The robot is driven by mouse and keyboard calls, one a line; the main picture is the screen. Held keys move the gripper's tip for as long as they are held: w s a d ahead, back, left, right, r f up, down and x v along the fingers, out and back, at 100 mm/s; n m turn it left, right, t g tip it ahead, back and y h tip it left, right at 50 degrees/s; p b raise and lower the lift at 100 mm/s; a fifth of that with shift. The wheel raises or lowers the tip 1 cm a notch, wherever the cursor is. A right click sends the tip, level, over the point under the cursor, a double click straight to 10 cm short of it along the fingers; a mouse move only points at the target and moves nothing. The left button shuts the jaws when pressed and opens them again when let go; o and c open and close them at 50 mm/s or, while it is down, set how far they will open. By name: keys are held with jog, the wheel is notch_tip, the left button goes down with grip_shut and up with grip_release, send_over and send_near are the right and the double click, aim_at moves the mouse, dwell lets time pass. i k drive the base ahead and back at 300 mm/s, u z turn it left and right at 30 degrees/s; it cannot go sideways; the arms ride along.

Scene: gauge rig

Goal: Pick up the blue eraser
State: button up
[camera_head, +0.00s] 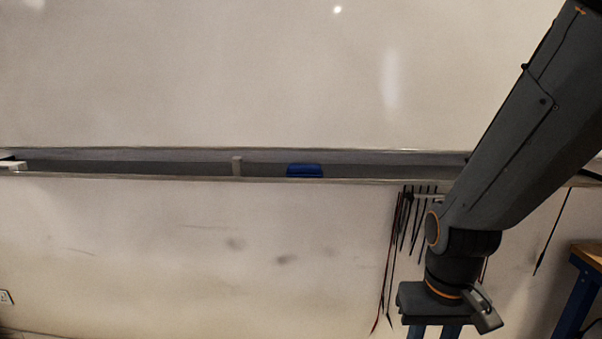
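The blue eraser (304,170) lies in the long whiteboard tray (150,178), a little right of the middle of the head view. The tray's front lip hides its lower part. My gripper (468,322) hangs at the lower right, below the tray's level and well to the right of the eraser. It is apart from the eraser. Its fingers are partly out of sight, and I cannot tell whether they are open.
A white object (12,165) is at the tray's far left. Several dark and red cables (392,260) hang below the tray beside my arm. A blue-legged bench (580,290) stands at the right edge.

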aim_at(295, 171)
jog(key=k, duration=0.4)
jog(key=u, duration=1.1)
jog(key=i, duration=1.4)
jog(key=z, duration=0.55)
